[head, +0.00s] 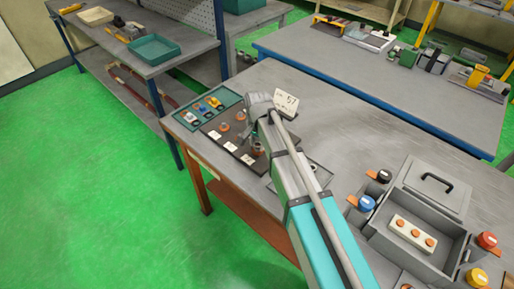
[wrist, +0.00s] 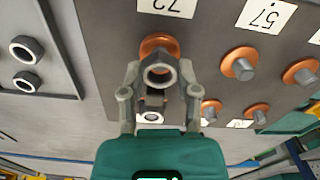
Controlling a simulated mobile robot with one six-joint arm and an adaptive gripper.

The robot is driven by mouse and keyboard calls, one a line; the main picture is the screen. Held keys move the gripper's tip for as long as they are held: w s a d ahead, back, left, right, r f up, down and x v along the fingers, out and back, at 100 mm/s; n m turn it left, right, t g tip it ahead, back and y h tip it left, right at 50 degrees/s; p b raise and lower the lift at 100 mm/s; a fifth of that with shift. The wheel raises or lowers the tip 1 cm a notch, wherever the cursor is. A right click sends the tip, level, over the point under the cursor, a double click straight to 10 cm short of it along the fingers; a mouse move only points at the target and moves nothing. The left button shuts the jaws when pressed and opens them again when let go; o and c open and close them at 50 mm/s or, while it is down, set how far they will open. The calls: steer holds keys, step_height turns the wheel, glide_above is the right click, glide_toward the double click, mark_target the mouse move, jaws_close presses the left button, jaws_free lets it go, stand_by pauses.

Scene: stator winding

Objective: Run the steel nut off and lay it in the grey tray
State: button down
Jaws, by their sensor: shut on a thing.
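My gripper (wrist: 160,82) is shut on a steel nut (wrist: 158,73) in the wrist view, one finger on each side. The nut sits in front of a copper-coloured terminal (wrist: 157,42) below the label 72. I cannot tell whether its thread is still on a stud. In the head view, my arm hides most of the gripper and the held nut, and the tray's edge (head: 326,170) shows just right of the arm.
The dark terminal board (head: 228,146) carries other copper terminals with grey studs (wrist: 243,66) and white number labels. A green tray (head: 232,98) with coloured pieces stands behind it. A grey toolbox (head: 439,228) and several coloured-capped items are at the right. Bare bench lies beyond my arm.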

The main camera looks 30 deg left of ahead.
steer(key=shift+r+p, duration=3)
